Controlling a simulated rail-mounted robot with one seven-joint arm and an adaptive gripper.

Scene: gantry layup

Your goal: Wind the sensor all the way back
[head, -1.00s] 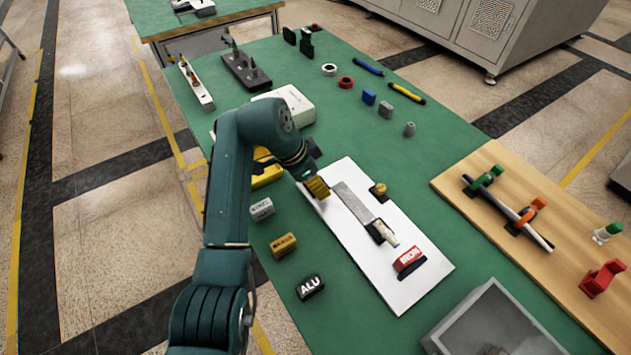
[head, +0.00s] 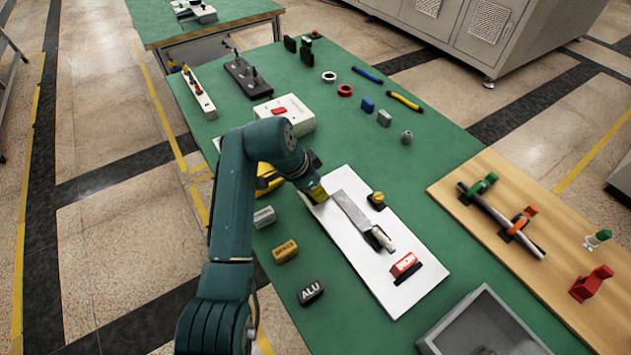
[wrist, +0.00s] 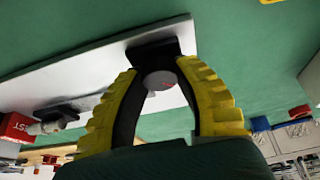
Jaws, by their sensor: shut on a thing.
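A white board (head: 408,297) on the green bench carries a flat grey metal strip (head: 350,211). At the strip's near end sits a silver cylinder on a black mount, seemingly the sensor (head: 383,239), pointing at a red IRON block (head: 404,265). It also shows in the wrist view, beside the red block (wrist: 18,128). My gripper (head: 316,194) is at the board's far left end. In the wrist view its yellow ribbed fingers (wrist: 160,82) are shut on a round grey knob (wrist: 159,80) with a small red mark, next to a black block (wrist: 153,48). The fingers partly hide the knob.
A brass knob on a black base (head: 377,200) stands right of the strip. A grey bin (head: 480,325) and a wooden board with clamps (head: 520,215) are at the right.

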